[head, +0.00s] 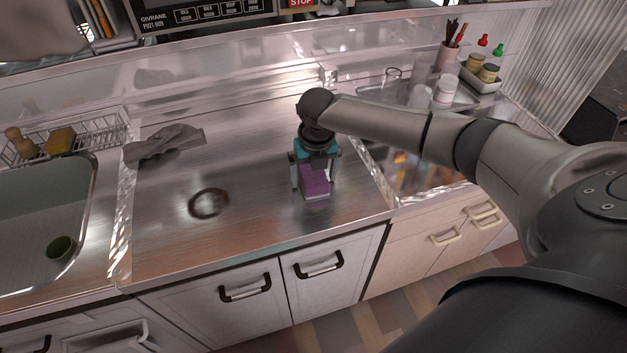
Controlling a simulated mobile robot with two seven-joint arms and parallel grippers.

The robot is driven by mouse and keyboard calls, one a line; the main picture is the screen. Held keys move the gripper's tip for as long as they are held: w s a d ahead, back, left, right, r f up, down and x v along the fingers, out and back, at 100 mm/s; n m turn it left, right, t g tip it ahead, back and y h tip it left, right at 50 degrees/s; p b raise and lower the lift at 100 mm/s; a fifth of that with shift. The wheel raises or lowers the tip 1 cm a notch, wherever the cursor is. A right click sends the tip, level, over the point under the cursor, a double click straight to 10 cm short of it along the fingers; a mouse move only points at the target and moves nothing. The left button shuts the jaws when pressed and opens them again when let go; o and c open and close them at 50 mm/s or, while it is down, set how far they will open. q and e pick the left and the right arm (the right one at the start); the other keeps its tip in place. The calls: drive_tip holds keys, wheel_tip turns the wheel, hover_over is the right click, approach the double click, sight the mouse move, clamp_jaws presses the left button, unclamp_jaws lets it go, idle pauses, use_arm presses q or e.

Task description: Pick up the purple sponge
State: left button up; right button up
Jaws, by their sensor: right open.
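The purple sponge (315,181) lies on the metal counter, right of the middle and near the front edge. My right gripper (316,184) points down over it from above. Its two fingers stand on the left and right sides of the sponge, and the jaws are open. Whether the fingers touch the sponge cannot be told. The gripper's body hides the back part of the sponge. My left gripper is out of view.
A grey cloth (165,143) and a dark ring mark (208,203) are on the metal counter (250,230). A sink (40,215) with a small cup is at left. A wire rack (95,132) stands behind it. Jars (488,73) and bottles stand at back right.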

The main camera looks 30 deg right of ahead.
sight(314, 174)
drive_tip(key=c, duration=1.3)
wheel_tip(314, 174, up, 20)
drive_tip(key=p, duration=0.4)
